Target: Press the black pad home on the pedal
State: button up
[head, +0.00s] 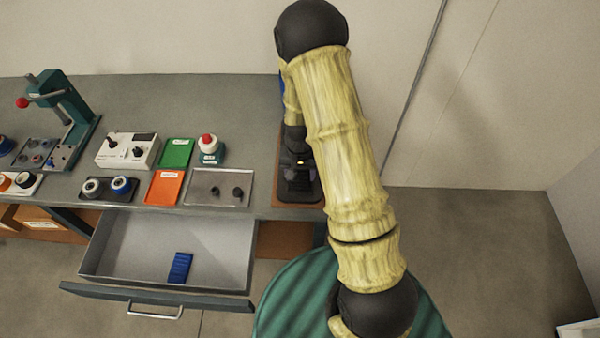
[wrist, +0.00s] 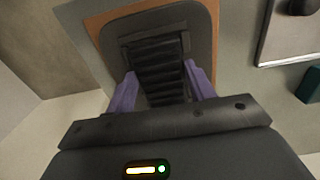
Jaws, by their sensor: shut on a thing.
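The black pad (wrist: 158,70), ribbed across, shows in the wrist view between the two purple fingers of my gripper (wrist: 160,88). My gripper is shut on the pad's sides. The dark rounded pedal plate (wrist: 204,35) lies around and under the pad; I cannot tell whether the pad is fully seated. In the head view, the pedal (head: 298,192) stands at the right end of the bench, on a brown board (head: 284,198). My arm and gripper (head: 299,166) hide much of it there.
An open drawer (head: 130,245) below the bench holds a blue ribbed block (head: 180,267). A grey tray (head: 207,190) with two dark knobs lies left of the pedal. Orange (head: 164,188) and green (head: 176,153) trays, a red-button box (head: 209,151) and a green press (head: 78,108) stand farther left.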

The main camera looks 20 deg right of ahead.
jog(key=shift+f+b, duration=0.4)
jog(key=shift+f, duration=0.15)
dwell(0.5)
jog(key=o, duration=1.1)
jog(key=shift+r, duration=0.15)
notch_tip(320, 180, up, 17)
jog(key=shift+r+b, duration=0.1)
jog(key=shift+b, duration=1.05)
jog(key=s+n+t, duration=0.1)
jog(key=s, duration=0.3)
jog(key=s+r+n, duration=0.1)
jog(key=s, duration=0.3)
jog(key=s+n+t, duration=0.1)
jog(key=s, duration=0.4)
jog(key=shift+d+r+n+t, duration=0.2)
jog(key=shift+r+n+t, duration=0.1)
